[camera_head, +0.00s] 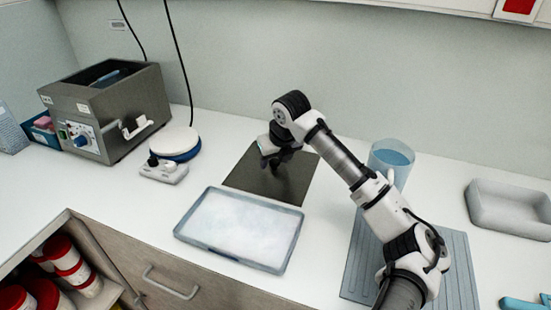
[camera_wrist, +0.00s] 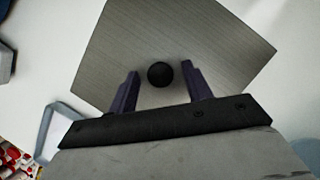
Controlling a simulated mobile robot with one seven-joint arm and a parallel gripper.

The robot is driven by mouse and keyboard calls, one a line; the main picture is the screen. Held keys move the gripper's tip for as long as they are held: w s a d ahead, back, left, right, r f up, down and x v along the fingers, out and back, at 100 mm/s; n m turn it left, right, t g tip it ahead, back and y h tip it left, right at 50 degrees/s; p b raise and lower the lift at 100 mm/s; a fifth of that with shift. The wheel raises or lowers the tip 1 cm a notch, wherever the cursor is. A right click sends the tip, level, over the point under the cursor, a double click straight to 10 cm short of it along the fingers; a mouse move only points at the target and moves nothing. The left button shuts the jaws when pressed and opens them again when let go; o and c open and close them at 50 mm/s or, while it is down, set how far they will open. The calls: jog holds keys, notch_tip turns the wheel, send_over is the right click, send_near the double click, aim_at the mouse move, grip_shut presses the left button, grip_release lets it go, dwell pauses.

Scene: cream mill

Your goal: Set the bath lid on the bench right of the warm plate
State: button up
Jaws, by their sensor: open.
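The bath lid (camera_head: 298,184) is a flat grey metal sheet. It lies on the white bench, right of the warm plate (camera_head: 175,138), a white disc with a blue rim. In the wrist view the lid (camera_wrist: 200,40) has a round black knob (camera_wrist: 160,75) at its middle. My gripper (camera_head: 274,163) is over the lid and hides the knob in the head view. In the wrist view my gripper (camera_wrist: 161,72) is open, one finger on each side of the knob, with a gap on both sides. The steel bath (camera_head: 125,125) stands at the left with its top open.
A shallow tray (camera_head: 188,237) with white contents lies just in front of the lid. A blue beaker (camera_head: 390,160), a ribbed blue-grey mat (camera_head: 455,265) and a grey bin (camera_head: 500,208) are to the right. An open compartment with red-lidded tubs (camera_head: 62,252) is below left.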

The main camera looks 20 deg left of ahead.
jog(key=b+v, duration=0.2)
jog(key=v, duration=1)
jog(key=shift+r, duration=0.15)
